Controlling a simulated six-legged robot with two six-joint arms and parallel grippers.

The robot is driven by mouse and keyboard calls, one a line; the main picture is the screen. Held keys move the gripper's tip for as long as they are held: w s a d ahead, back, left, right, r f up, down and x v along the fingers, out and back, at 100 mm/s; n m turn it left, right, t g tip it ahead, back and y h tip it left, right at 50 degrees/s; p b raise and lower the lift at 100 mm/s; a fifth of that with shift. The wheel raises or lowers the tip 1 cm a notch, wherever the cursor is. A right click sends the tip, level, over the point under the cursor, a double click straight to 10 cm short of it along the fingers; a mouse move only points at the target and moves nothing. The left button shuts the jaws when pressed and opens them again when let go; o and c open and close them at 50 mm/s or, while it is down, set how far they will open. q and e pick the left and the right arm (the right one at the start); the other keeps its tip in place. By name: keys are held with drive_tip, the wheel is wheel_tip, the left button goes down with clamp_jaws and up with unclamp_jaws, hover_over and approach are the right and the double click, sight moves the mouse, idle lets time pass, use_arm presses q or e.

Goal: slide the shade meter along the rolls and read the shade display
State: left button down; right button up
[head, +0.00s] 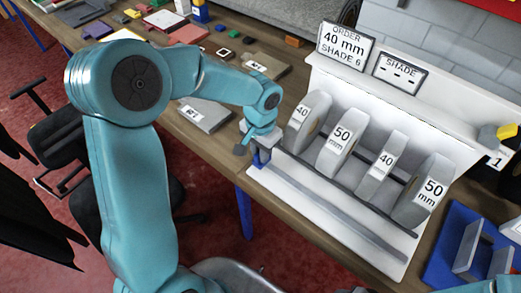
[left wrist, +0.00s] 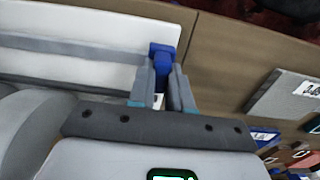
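The shade meter (head: 262,157) is a small blue piece at the left end of the rail on the white rack (head: 330,222). My left gripper (head: 258,141) is over it from above. In the left wrist view, the fingers (left wrist: 163,88) lie against both sides of the blue meter (left wrist: 162,50), with no clear gap. Several grey rolls stand in the rack: a 40 roll (head: 307,122), a 50 mm roll (head: 340,140), another 40 roll (head: 384,165) and another 50 mm roll (head: 428,192). The shade display (head: 399,74) shows only dashes. My right gripper is out of view.
The order sign (head: 345,46) reads 40 mm, shade 6. A blue tray (head: 440,268) with grey parts is at the lower right. A grey labelled slab (head: 208,116) lies left of the rack. The rail (head: 335,205) in front of the rolls looks clear.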

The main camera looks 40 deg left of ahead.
use_arm(q)
drive_tip(key=shift+d+f+b, duration=0.2)
drive_tip(key=shift+d+b, duration=0.15)
drive_tip(key=d, duration=0.1)
drive_tip(key=d+b, duration=0.1)
drive_tip(key=d, duration=0.2)
drive_tip(key=shift+s+d+r, duration=0.1)
drive_tip(key=shift+s+d, duration=0.15)
drive_tip(key=shift+a, duration=0.2)
drive_tip(key=c, duration=1)
unclamp_jaws()
drive_tip(key=shift+d, duration=0.1)
drive_tip(key=shift+c, duration=0.2)
drive_tip(key=shift+w, duration=0.1)
wheel_tip(320, 180, up, 16)
drive_tip(key=shift+r, duration=0.2)
drive_tip(key=shift+f, duration=0.1)
